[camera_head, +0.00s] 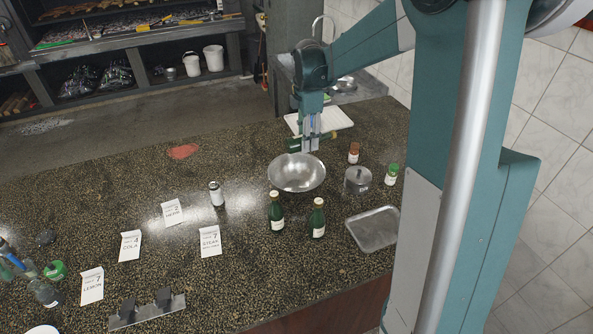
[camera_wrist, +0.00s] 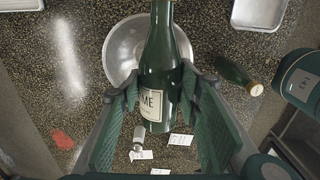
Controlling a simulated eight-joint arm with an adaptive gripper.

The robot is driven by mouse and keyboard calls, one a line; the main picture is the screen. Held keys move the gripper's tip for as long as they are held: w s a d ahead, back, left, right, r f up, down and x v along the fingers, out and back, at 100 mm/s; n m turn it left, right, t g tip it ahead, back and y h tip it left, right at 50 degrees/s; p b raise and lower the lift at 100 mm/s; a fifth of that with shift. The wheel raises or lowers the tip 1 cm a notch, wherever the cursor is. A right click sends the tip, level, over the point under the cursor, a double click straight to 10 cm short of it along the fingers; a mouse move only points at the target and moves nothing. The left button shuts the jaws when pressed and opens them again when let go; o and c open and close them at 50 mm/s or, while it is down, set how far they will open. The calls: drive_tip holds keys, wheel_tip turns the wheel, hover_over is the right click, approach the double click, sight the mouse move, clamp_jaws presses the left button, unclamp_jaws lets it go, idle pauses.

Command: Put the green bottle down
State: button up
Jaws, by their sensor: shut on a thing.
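My gripper (camera_head: 311,146) is shut on a green bottle (camera_wrist: 160,62) with a pale label ending in "ME". In the wrist view the bottle's neck points up the picture and the fingers sit on either side of its lower body. Two other green bottles (camera_head: 276,212) (camera_head: 318,218) stand upright on the counter in front of the bowl.
The steel bowl (camera_head: 296,173) lies below my gripper. A white tray (camera_head: 325,120) lies behind. Cards (camera_head: 211,242) lie left; the speckled counter (camera_head: 120,190) has free room.

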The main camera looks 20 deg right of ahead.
drive_tip(key=shift+f, duration=1.85)
drive_tip(key=shift+f, duration=2.9)
drive_tip(key=shift+f, duration=0.1)
wheel_tip(320, 180, down, 4)
drive_tip(key=shift+r, duration=0.1)
drive_tip(key=shift+f, duration=0.5)
drive_tip(key=o, duration=1.2)
